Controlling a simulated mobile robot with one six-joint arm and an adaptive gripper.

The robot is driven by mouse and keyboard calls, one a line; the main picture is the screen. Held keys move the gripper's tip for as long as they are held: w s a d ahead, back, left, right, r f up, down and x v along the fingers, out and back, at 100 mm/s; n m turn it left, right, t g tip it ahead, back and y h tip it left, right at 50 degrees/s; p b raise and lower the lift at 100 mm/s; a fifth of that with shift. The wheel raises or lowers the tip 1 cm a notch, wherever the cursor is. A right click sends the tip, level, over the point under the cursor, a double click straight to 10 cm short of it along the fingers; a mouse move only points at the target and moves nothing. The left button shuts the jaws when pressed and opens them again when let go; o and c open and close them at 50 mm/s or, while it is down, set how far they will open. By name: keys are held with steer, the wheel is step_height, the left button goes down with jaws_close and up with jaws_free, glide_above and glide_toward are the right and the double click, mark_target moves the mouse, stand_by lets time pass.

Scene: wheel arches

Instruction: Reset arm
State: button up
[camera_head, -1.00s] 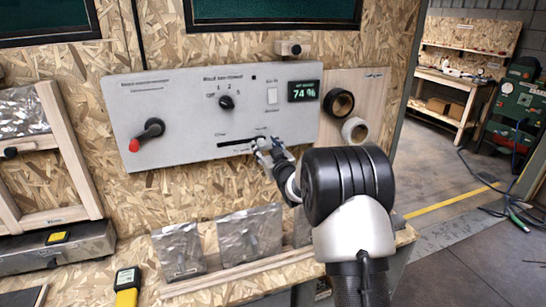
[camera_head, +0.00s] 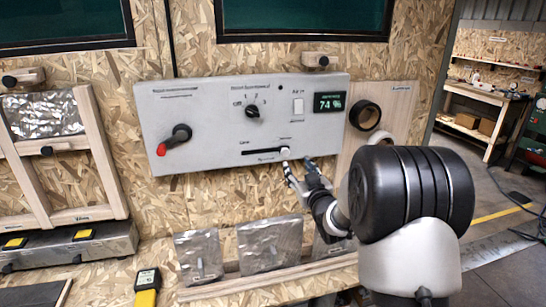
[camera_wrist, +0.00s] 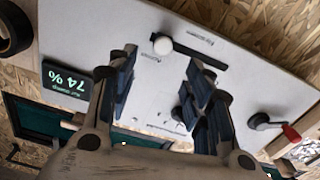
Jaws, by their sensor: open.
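My gripper (camera_head: 300,174) is open and empty in front of the grey control panel (camera_head: 215,105), just below and right of the slider's white knob (camera_head: 285,152). The knob sits at the right end of its black slot. In the wrist view the panel appears upside down, and the knob (camera_wrist: 163,45) shows beyond and between the spread fingers of my gripper (camera_wrist: 160,72), which do not close on it. The display (camera_head: 328,102) reads 74 %.
The panel also carries a red-handled lever (camera_head: 174,139), a rotary dial (camera_head: 253,111) and a white switch (camera_head: 298,106). Open floor lies at the right.

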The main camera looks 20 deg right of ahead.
steer(key=s+a+r+m+g+h, duration=0.1)
steer(key=s+a+r+g, duration=0.15)
steer(key=s, duration=0.55)
steer(key=s+a+r+m+g+h, duration=0.1)
steer(key=s+a+r+g, duration=0.2)
steer(key=s, duration=0.5)
steer(key=s+a+f+g, duration=0.2)
steer(key=s, duration=0.8)
steer(key=s+a+f+g+y, duration=0.1)
steer(key=s+a+f+g, duration=0.1)
steer(key=s, duration=0.8)
steer(key=s+a+f+g+y, duration=0.1)
steer(key=s+a+f+g, duration=0.2)
steer(key=s, duration=0.7)
steer(key=shift+f+g, duration=0.35)
steer(key=shift+g, duration=0.1)
steer(key=shift+a, duration=0.1)
steer(key=shift+c, duration=0.3)
